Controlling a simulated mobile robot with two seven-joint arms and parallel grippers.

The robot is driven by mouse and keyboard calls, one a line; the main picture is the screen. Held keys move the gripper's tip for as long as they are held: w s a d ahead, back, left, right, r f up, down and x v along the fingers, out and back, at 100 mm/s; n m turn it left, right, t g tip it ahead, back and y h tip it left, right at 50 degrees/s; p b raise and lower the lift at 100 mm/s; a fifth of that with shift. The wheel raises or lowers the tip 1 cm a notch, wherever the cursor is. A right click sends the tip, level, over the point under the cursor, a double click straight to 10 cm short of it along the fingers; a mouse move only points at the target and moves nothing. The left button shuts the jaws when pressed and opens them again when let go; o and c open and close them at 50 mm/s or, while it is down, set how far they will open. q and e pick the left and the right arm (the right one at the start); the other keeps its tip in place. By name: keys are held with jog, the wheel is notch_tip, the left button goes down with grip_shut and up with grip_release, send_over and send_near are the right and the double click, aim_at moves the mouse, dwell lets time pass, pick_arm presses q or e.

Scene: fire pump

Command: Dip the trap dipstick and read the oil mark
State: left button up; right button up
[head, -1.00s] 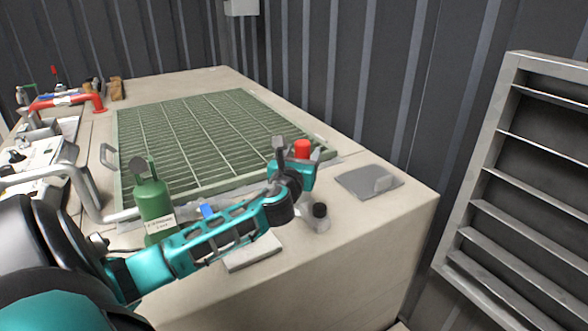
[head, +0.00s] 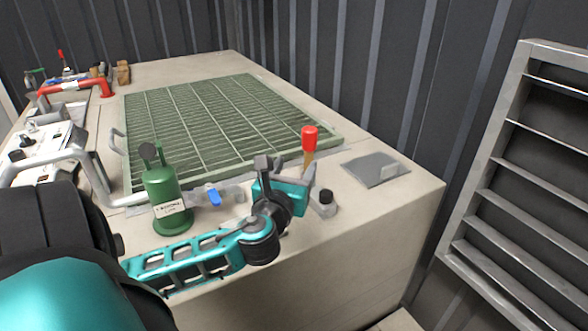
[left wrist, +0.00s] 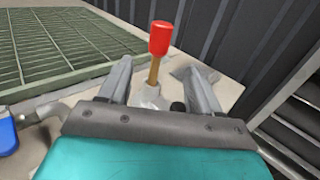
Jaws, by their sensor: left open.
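The dipstick has a red grip (head: 310,137) on a tan stem and stands nearly upright on the bench beyond my left gripper. The gripper hides its foot in the head view. My left gripper (head: 286,170) is open, with its fingers pointing toward the dipstick. In the left wrist view, the red grip (left wrist: 160,38) rises between and beyond the fingertips (left wrist: 157,72), with nothing held. A pale, partly hidden fitting (left wrist: 149,97) is at the stem's foot. My right gripper is not in view.
A green canister (head: 166,195) and a blue valve handle (head: 214,196) are left of the gripper. A small black-capped bottle (head: 325,202) stands close on its right. A grey plate (head: 376,168) lies further right. A green grating (head: 215,130) covers the bench behind.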

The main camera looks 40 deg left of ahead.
pick_arm(q)
jog(key=n+t+h+b, duration=0.25)
jog(key=n+h, duration=0.25)
jog(key=n, duration=2.7)
send_near(305, 137)
jog(key=shift+g, duration=0.35)
jog(key=x, duration=1.2)
jog(key=shift+d+r+b, duration=0.1)
jog(key=shift+r+b, duration=0.2)
jog(key=shift+b, duration=0.05)
